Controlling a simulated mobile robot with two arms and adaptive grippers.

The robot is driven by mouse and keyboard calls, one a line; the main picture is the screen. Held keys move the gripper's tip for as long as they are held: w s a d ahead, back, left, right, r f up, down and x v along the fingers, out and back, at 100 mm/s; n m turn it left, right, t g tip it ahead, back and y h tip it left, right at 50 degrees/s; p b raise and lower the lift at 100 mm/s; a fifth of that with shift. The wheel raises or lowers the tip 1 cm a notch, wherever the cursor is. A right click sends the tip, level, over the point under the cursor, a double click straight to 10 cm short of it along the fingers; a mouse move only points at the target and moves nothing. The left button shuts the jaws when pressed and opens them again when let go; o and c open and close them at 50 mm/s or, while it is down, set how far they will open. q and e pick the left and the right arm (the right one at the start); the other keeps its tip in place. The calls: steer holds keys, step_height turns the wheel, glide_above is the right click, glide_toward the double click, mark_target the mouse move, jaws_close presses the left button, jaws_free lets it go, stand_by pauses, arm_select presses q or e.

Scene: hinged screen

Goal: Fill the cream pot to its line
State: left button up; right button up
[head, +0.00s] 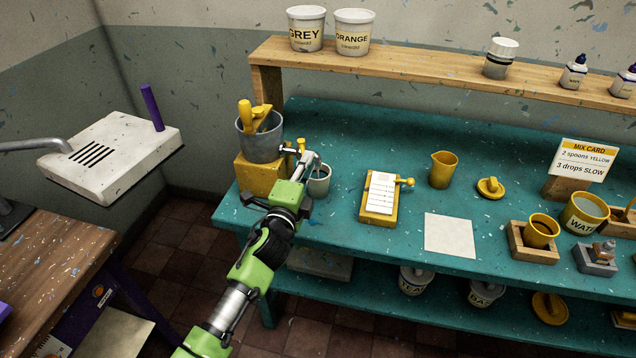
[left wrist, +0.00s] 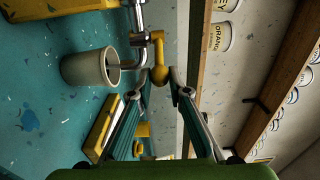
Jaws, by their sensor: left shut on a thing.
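The cream pot (head: 319,181) stands on the teal bench, beside the yellow block (head: 258,176). It also shows in the left wrist view (left wrist: 88,68), where that picture is turned sideways. A grey metal bucket (head: 258,142) with a yellow handled tool (head: 253,115) in it rests on the block. A metal tap with a yellow lever (left wrist: 159,62) is by the pot, its spout at the pot's mouth. My left gripper (head: 303,158) is shut on the yellow lever. The pot's line and inside level cannot be made out. My right gripper is not in view.
A yellow stand with a white card (head: 382,193), a yellow jug (head: 443,170) and a white sheet (head: 449,234) lie to the right. A wooden shelf (head: 420,70) with tubs runs above the back. The bench between the pot and the card stand is clear.

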arm_select(q)
steer(key=shift+w+a, duration=0.1)
steer(key=shift+a, duration=0.1)
steer(key=shift+c, duration=0.2)
steer(key=shift+o, duration=0.2)
steer(key=shift+w+a+p, duration=0.1)
steer(key=shift+a+p, duration=0.4)
steer(key=shift+a, duration=1.15)
steer(key=shift+c, duration=0.2)
steer(key=shift+o, duration=0.2)
steer(key=shift+w+a, duration=0.15)
steer(key=shift+a, duration=0.3)
steer(key=shift+c, duration=0.2)
steer(key=o, duration=0.9)
steer(key=shift+o, duration=0.4)
steer(key=shift+a, duration=0.15)
